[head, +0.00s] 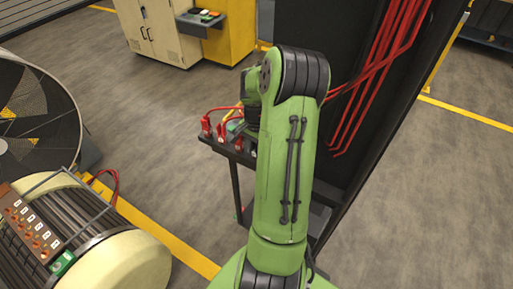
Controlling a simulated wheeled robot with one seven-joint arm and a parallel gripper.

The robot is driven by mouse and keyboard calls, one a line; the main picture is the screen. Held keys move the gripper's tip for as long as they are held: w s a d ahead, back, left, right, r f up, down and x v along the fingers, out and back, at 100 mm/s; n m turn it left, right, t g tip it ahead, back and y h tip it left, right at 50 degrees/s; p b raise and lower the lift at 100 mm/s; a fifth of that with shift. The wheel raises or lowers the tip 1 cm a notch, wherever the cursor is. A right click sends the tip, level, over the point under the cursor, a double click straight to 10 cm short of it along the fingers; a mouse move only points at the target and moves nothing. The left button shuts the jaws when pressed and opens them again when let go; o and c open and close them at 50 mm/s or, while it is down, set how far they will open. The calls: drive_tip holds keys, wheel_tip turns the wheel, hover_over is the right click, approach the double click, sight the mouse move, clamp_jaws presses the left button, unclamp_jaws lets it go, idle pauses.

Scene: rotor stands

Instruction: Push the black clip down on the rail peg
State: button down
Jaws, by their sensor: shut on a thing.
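My green arm reaches away from me over a dark narrow rail stand (229,149). My gripper (251,117) is a small dark shape at the far end of the arm, low over the rail. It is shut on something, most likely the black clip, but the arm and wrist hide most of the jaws. I cannot make out the clip itself or the rail peg under it. Red clips (206,126) stand on the rail just left of the gripper, and a small green piece (234,126) sits beside it.
Red cables (385,70) hang down a tall black panel (405,125) close to the right of my arm. A cream rotor (125,265) with a clip panel (30,225) and a large fan (35,110) stand left.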

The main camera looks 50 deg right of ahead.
drive_tip(key=shift+f, duration=0.15)
drive_tip(key=c, duration=0.7)
unclamp_jaws()
wheel_tip(320, 180, up, 16)
drive_tip(key=p, duration=0.1)
drive_tip(key=shift+p, duration=0.35)
drive_tip(key=shift+f, duration=0.1)
